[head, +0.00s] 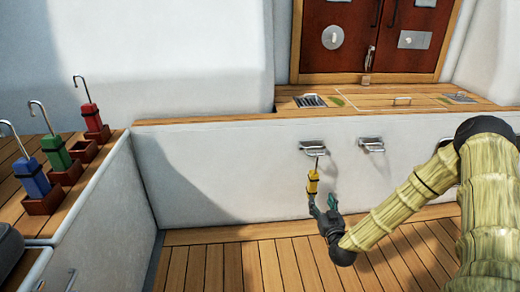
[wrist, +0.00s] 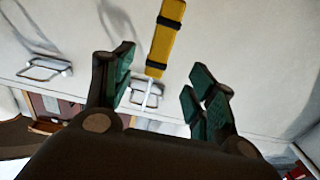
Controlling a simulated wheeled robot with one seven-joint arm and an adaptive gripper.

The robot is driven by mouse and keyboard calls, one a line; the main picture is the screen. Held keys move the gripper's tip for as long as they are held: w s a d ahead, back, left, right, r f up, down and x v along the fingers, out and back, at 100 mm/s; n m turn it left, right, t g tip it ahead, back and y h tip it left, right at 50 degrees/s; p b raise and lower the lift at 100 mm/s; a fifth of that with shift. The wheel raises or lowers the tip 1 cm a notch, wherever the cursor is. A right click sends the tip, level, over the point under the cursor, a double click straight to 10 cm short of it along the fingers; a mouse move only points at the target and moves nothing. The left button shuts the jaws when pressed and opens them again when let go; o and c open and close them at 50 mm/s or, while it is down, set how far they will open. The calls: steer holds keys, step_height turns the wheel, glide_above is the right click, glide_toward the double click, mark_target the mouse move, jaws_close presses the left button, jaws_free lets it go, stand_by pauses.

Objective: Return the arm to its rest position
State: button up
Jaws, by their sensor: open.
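My arm (head: 402,205) reaches in from the right toward the white cockpit wall in the head view. My gripper (head: 322,205) is at its end, low in front of the wall, just below a yellow block (head: 313,182) with a dark band. In the wrist view the green-padded fingers (wrist: 160,85) stand wide apart and empty. The yellow block (wrist: 166,36) shows beyond them with clear space on both sides. It hangs by a thin hook from a metal bracket (head: 313,147) on the wall.
A second metal bracket (head: 371,145) is to the right, empty. On the left bench, red (head: 91,119), green (head: 55,151) and blue (head: 31,177) hooked blocks stand in brown holders. Red doors (head: 371,37) are at the back. The plank floor (head: 235,265) is clear.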

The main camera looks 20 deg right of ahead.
steer(key=shift+a, duration=0.1)
steer(key=s+a+f+n+g+y+p, duration=0.1)
steer(key=s+a+f+g+y+p, duration=0.15)
steer(key=s+a+f, duration=0.35)
steer(key=s+a+f+g+y+p, duration=0.1)
steer(key=s+a+f+g, duration=0.15)
steer(key=a, duration=0.55)
steer(key=s+a+f+n+g+y+p, duration=0.1)
steer(key=s+a+f+g+y, duration=0.2)
steer(key=s+a, duration=0.35)
steer(key=s+a+g+h+p, duration=0.15)
steer(key=s+g, duration=0.35)
steer(key=s, duration=0.8)
steer(key=s+a+g+h+p, duration=0.1)
steer(key=s+a+g+p, duration=0.3)
steer(key=s, duration=0.9)
step_height(320, 180, up, 38)
steer(key=p, duration=3.6)
steer(key=shift+d+g+p, duration=0.3)
steer(key=shift+p, duration=0.1)
steer(key=shift+f, duration=0.1)
